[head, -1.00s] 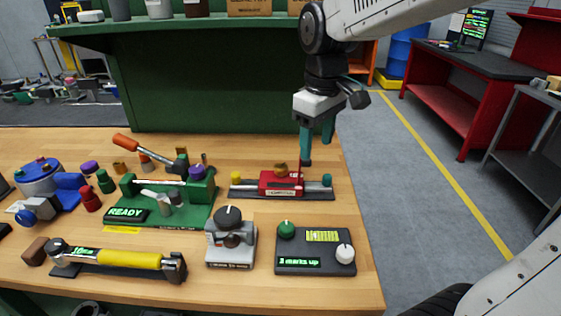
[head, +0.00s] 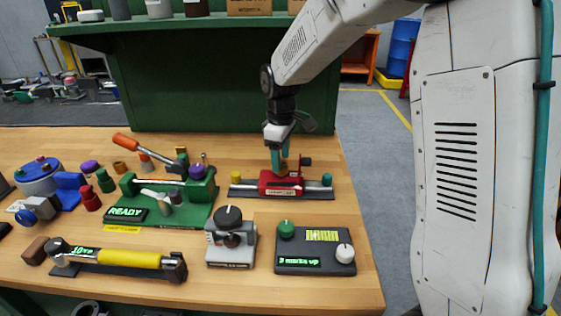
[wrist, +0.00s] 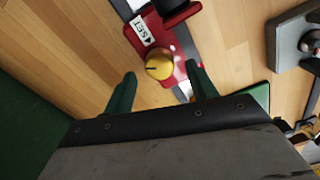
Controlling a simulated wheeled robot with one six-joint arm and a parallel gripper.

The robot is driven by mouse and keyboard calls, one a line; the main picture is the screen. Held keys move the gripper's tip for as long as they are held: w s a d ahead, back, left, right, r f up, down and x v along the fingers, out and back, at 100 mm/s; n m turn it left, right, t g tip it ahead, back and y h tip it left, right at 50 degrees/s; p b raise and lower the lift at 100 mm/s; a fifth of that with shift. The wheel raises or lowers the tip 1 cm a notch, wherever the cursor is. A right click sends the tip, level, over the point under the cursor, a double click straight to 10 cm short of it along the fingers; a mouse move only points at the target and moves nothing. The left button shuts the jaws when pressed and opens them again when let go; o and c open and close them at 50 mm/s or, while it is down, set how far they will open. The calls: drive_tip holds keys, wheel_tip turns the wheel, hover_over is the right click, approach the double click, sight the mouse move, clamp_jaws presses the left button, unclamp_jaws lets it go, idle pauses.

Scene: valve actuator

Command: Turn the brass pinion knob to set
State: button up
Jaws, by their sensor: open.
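The brass pinion knob (wrist: 158,66) is round, on a red housing (wrist: 179,48) in the wrist view. A dark line on its face points roughly left. A white SET label (wrist: 142,29) with an arrow lies above it on the housing. My gripper (wrist: 162,72) is open, with one teal finger on either side of the knob; I cannot tell whether they touch it. In the head view, my gripper (head: 279,165) points down over the red housing (head: 280,185), which sits on a dark rail (head: 320,192). The fingers mostly hide the knob there.
A green READY fixture (head: 190,208) with an orange-handled lever stands left. A grey block with a black knob (head: 228,218) and a dark panel with green and white knobs (head: 315,265) stand in front. A green back panel (head: 220,90) rises behind the bench.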

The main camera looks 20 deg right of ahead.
drive_tip(key=shift+f, duration=0.95)
drive_tip(key=c, duration=1)
drive_tip(key=shift+m, duration=0.5)
drive_tip(key=m, duration=0.4)
drive_tip(key=shift+m, duration=0.4)
drive_tip(key=m, duration=0.6)
drive_tip(key=shift+w+d, duration=0.1)
drive_tip(key=shift+r, duration=0.1)
